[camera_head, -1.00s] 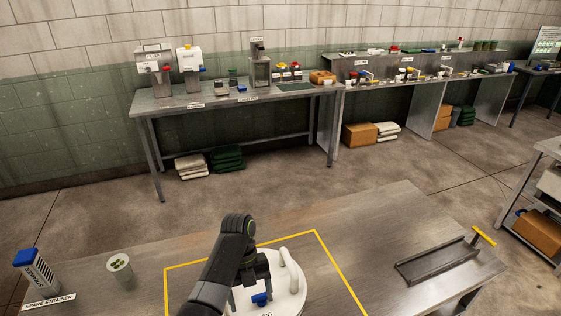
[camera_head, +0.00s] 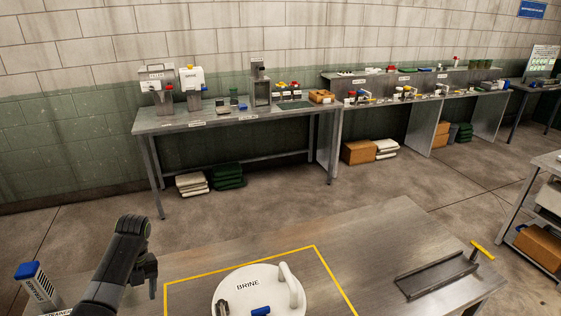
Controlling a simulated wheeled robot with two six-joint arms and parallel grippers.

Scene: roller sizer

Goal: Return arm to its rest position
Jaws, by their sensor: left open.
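My left gripper (camera_head: 148,276) hangs over the left part of the near metal table, its jaws open with nothing seen between them. It is to the left of a round white lid-like piece (camera_head: 262,273) marked BRINE, and apart from it. That piece has a white curved handle (camera_head: 292,284), a blue part (camera_head: 261,310) and a dark part (camera_head: 222,307) on top. It lies inside a yellow outline (camera_head: 240,263), its lower edge cut off by the frame. My right gripper is not in view.
A blue-capped box (camera_head: 35,285) stands at the table's left. A metal channel tray (camera_head: 437,276) with a yellow handle (camera_head: 482,249) lies at the right. The table (camera_head: 375,240) between the outline and tray is clear. Equipment benches (camera_head: 215,121) stand along the wall.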

